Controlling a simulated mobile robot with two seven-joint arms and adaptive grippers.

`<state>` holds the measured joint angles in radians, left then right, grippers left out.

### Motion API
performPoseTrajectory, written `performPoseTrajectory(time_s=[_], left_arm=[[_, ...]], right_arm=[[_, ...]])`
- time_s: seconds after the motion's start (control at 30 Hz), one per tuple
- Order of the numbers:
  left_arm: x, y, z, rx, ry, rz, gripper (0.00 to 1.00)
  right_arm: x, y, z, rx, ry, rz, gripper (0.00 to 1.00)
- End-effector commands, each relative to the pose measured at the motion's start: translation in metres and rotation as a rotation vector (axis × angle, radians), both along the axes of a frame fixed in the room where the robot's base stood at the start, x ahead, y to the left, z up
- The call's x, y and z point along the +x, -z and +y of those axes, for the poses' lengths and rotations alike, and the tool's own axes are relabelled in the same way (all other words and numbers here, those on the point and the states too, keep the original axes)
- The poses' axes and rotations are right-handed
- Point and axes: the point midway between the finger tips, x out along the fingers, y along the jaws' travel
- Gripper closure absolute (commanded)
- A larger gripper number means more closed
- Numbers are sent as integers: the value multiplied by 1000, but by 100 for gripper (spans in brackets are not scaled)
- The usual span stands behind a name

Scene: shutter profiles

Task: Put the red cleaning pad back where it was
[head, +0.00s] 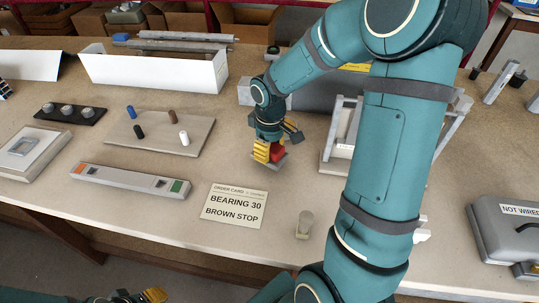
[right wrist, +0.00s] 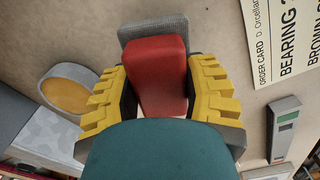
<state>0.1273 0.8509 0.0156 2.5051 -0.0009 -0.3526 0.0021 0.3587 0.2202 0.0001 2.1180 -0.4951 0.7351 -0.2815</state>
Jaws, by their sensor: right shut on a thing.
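The red cleaning pad (head: 278,153) is a red block with a grey layer at its underside, over the middle of the bench in the head view. In the right wrist view the red block (right wrist: 160,75) stands between the yellow fingers, and a grey slab (right wrist: 155,27) shows beyond it. My right gripper (head: 268,151) points down and is shut on the red block. I cannot tell whether the grey underside touches the bench. My left gripper (head: 152,296) shows only partly at the bottom edge, low and away from the pad; its opening is unclear.
The order card (head: 234,205) lies in front of the pad. A board with several pegs (head: 160,137) and a long grey strip (head: 130,180) lie left. A grey frame (head: 333,165) stands close right, partly behind my arm. A small round-topped piece (head: 305,223) stands near the front edge.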

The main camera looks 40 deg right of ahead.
Motion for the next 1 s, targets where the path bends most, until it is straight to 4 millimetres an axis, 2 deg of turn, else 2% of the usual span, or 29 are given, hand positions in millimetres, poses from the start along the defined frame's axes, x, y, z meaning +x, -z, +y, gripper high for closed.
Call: performPoseTrajectory(time_s=[0.03,0.13,0.5,0.53,0.6,1.0], left_arm=[[1,4,0,0,-1,-2,53],[1,7,0,0,-1,-3,53],[2,9,0,0,-1,-4,53],[2,9,0,0,-1,-4,53],[2,8,0,0,-1,-4,53],[1,4,0,0,-1,-3,53]], right_arm=[[-1,11,0,1,0,3,93],[0,20,0,1,-1,2,93],[0,24,0,0,0,0,93],[0,24,0,0,0,0,48],[0,23,0,0,0,0,25],[0,18,0,0,0,0,25]])
